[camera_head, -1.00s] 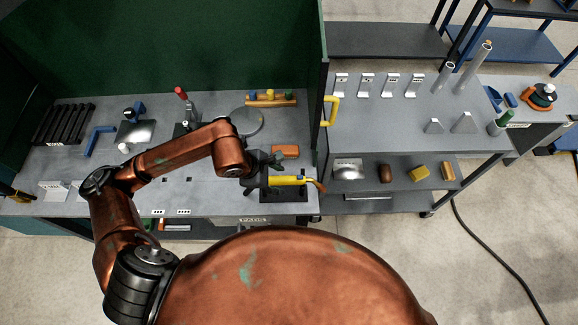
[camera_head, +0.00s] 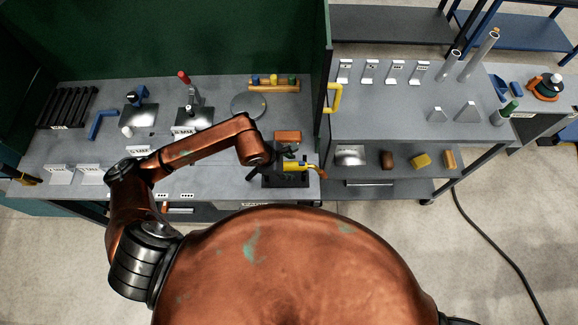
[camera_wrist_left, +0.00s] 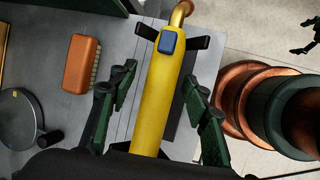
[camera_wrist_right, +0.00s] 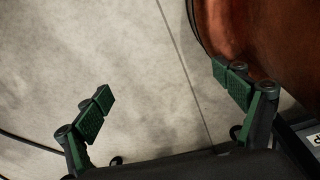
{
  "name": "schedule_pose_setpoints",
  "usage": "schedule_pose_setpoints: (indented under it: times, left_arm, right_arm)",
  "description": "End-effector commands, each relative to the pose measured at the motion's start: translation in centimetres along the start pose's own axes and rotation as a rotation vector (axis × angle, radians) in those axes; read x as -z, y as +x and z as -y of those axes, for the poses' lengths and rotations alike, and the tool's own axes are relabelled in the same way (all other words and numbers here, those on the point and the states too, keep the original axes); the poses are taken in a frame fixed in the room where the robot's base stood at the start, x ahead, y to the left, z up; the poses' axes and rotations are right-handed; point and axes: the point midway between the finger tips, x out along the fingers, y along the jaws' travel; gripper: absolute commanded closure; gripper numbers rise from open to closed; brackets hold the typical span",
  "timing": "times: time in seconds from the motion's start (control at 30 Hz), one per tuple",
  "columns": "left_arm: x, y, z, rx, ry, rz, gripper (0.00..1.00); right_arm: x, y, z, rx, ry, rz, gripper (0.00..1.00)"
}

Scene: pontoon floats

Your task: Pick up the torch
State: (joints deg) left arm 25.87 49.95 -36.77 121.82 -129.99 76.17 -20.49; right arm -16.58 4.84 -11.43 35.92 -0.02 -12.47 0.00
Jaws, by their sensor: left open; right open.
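The torch (camera_head: 298,166) is yellow with a blue button and a bent copper nozzle. It lies in a dark holder (camera_head: 265,181) at the bench's front right corner. In the left wrist view the torch (camera_wrist_left: 159,95) runs between the two fingers. My left gripper (camera_head: 290,160) is at the torch; in its wrist view the left gripper (camera_wrist_left: 160,100) is open, with a finger on each side and visible gaps to the yellow body. My right gripper (camera_wrist_right: 170,85) is open and empty over bare floor.
An orange brush-like block (camera_head: 288,136) lies just behind the torch. A round grey disc (camera_head: 248,105) is further back. A yellow handle (camera_head: 334,97) sticks out at the bench's right edge. A grey cart (camera_head: 400,120) stands to the right.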

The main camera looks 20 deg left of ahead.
Motion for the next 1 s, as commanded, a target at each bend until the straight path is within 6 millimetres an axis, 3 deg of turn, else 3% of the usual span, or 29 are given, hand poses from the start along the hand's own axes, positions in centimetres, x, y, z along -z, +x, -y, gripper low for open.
schedule_pose_setpoints:
  times: [0.4, 0.63, 1.0]
  left_arm:
    - [-0.1, 0.0, 0.0, 0.001, 0.001, 0.0, 0.83]
    - [-0.1, 0.0, 0.0, 0.001, 0.0, 0.0, 0.99]
    - [-0.3, -0.4, -0.2, -0.003, 0.002, 0.004, 1.0]
  right_arm:
    - [-2.0, 0.0, 1.1, 0.01, 0.009, 0.026, 0.11]
    - [-1.8, 0.0, 1.0, 0.01, 0.008, 0.024, 0.11]
    - [-1.4, 0.0, 0.4, 0.004, 0.004, 0.018, 0.11]
